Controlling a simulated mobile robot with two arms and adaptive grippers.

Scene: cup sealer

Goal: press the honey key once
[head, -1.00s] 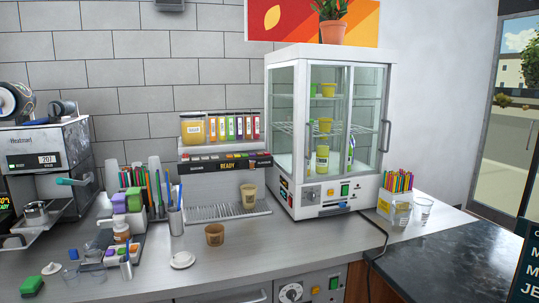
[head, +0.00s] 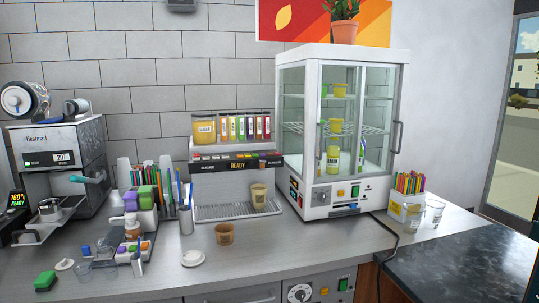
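The dispenser (head: 237,182) stands against the tiled wall, with a black panel reading READY (head: 238,165). A row of small coloured keys (head: 236,155) runs along the panel's top edge. Their labels are too small to read, so I cannot tell which is the honey key. Above it stand a yellow jar (head: 204,131) and several narrow coloured containers (head: 244,127). A brown cup (head: 258,196) stands at the right of the drip tray (head: 222,212). Neither of my grippers is in view.
A second brown cup (head: 224,234) and a white lid (head: 192,258) are on the counter in front. Pens and a metal cup (head: 186,220) stand left of the dispenser. A glass cabinet (head: 338,130) stands close on its right. The sealer (head: 60,155) is far left.

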